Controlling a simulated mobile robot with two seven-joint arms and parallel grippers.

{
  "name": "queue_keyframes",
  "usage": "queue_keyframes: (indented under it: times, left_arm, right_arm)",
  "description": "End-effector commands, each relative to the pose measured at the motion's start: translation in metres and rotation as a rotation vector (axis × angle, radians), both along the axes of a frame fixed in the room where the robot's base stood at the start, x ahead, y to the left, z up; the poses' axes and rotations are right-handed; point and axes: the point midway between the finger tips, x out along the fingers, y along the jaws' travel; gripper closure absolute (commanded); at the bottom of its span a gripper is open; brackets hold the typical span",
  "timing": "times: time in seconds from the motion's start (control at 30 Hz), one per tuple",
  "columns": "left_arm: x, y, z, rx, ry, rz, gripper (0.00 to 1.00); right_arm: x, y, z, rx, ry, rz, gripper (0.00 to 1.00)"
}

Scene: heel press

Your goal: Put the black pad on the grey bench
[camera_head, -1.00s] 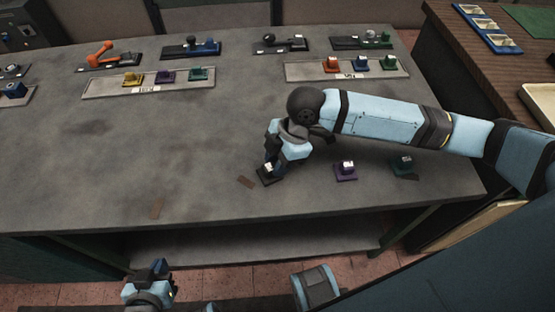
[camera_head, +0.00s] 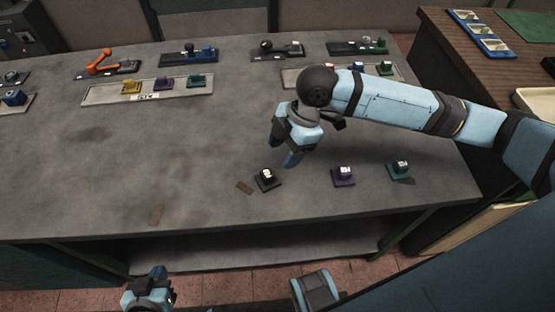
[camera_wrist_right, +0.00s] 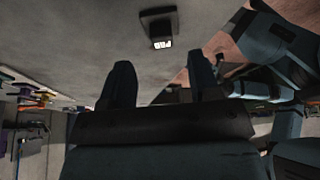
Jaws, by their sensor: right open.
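The black pad (camera_head: 266,179), a small dark block on a square base with a white label, sits upright on the grey bench (camera_head: 110,180) near its front edge. It also shows in the right wrist view (camera_wrist_right: 159,27), beyond the fingertips and apart from them. My right gripper (camera_head: 285,150) hangs just above and behind the pad; its two fingers in the wrist view (camera_wrist_right: 160,80) are spread and empty. My left gripper (camera_head: 150,286) is below the bench front at the bottom; its fingers are too small to judge.
A purple pad (camera_head: 343,176) and a green pad (camera_head: 398,171) stand right of the black pad. Several toggle devices and pad trays line the back of the bench. A brown strip (camera_head: 244,187) lies left of the pad. The bench's middle left is clear.

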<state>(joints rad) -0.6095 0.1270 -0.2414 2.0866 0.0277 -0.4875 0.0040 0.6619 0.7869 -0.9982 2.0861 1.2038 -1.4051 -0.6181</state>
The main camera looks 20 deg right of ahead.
Motion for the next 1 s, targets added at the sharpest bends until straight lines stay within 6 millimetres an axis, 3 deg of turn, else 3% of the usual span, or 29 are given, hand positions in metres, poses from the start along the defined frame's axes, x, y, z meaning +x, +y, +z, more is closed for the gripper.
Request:
queue_keyframes:
  times: [0.1, 0.3, 1.0]
  left_arm:
    - [-0.001, 0.000, 0.000, -0.002, 0.009, 0.004, 1.00]
    - [0.000, -0.001, 0.002, -0.008, 0.011, 0.009, 1.00]
    - [0.000, 0.003, 0.002, 0.002, 0.008, 0.002, 1.00]
  right_arm:
    - [0.001, -0.010, 0.025, -0.001, -0.002, -0.001, 0.44]
    - [0.002, -0.020, 0.049, 0.000, 0.000, 0.001, 0.44]
    - [0.002, -0.022, 0.054, 0.000, 0.002, 0.001, 0.44]
